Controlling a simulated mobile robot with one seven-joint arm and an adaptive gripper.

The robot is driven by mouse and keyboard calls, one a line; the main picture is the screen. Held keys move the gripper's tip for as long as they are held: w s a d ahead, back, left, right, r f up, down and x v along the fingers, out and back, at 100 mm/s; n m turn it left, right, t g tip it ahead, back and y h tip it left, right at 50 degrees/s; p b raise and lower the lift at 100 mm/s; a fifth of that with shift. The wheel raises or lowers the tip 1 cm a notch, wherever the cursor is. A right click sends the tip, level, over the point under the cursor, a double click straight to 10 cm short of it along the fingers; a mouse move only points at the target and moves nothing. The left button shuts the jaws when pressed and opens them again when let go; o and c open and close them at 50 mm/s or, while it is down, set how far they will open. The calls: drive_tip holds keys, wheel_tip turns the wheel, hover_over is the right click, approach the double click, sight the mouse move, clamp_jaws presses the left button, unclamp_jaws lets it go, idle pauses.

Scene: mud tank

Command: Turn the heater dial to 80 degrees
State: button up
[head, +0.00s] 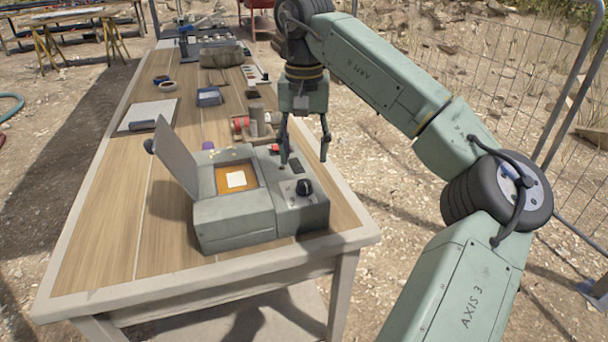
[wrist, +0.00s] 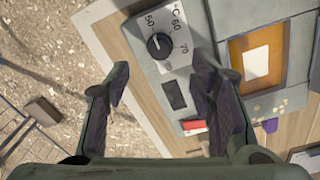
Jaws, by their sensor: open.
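The heater dial (head: 304,187) is a black round knob on the right panel of a grey heater box (head: 235,215). A small pale line on the knob seems to point near 50. My gripper (head: 305,158) is open and empty above the panel, behind the dial in the head view. In the wrist view its fingers (wrist: 162,78) are spread apart, with the dial beyond them, untouched.
The heater's lid (head: 175,157) stands open beside an orange well with a pale square (head: 236,179). A red switch (wrist: 193,126) and dark window (wrist: 174,94) share the dial's panel. A wooden stand (head: 255,125) and other items stand farther back. The table's front edge is clear.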

sight(304, 182)
wheel_tip(304, 182, down, 7)
drive_tip(key=shift+f+p, duration=0.2)
drive_tip(key=shift+p, duration=0.3)
drive_tip(key=shift+c, duration=0.4)
drive_tip(key=c, duration=1.1)
